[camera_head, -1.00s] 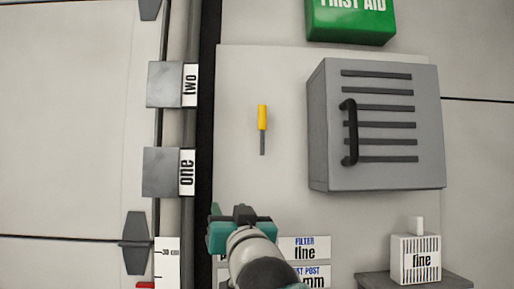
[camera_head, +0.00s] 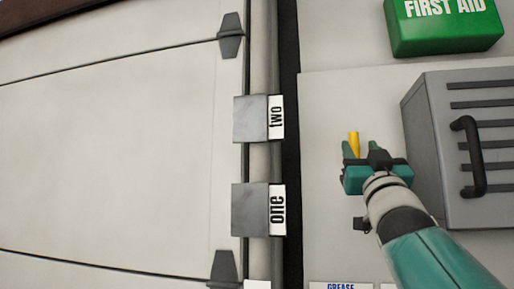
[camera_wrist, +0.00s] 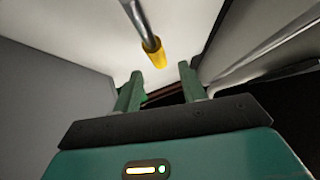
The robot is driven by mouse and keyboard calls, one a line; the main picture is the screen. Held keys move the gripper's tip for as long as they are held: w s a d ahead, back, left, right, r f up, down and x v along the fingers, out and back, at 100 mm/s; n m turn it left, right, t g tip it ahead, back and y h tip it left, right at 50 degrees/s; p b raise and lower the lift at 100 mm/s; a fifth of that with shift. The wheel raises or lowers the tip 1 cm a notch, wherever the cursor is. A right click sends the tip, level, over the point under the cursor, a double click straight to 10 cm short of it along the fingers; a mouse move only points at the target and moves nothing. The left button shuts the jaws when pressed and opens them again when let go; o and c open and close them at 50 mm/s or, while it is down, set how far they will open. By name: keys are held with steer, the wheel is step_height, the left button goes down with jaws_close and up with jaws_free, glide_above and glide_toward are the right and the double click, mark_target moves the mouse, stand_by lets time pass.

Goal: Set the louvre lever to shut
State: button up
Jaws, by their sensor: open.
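The louvre lever (camera_head: 354,143) has a yellow grip. In the head view its yellow end points up, and my gripper hides its lower part. In the wrist view the lever's grey shaft and yellow grip (camera_wrist: 154,52) show just beyond the fingertips, roughly in line with the gap between them. My gripper (camera_head: 361,148) is open and empty, in front of the lever; its two green fingers also show apart in the wrist view (camera_wrist: 160,72). Contact with the lever cannot be seen. The louvred grey box (camera_head: 480,150) stands right of the gripper.
A black handle (camera_head: 467,157) juts from the louvred box close to my arm. A green first aid box (camera_head: 445,25) hangs above. The wall panel left of the gripper is clear.

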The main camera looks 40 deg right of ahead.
mark_target(357, 141)
steer(key=x, duration=0.4)
steer(key=shift+w+d, duration=0.1)
steer(key=shift+w, duration=0.05)
steer(key=shift+w+d+r, duration=0.1)
steer(key=shift+d+r, duration=0.15)
steer(key=shift+r, duration=0.05)
steer(key=shift+w+r, duration=0.2)
steer(key=shift+w, duration=0.05)
steer(key=shift+d, duration=0.1)
jaws_close()
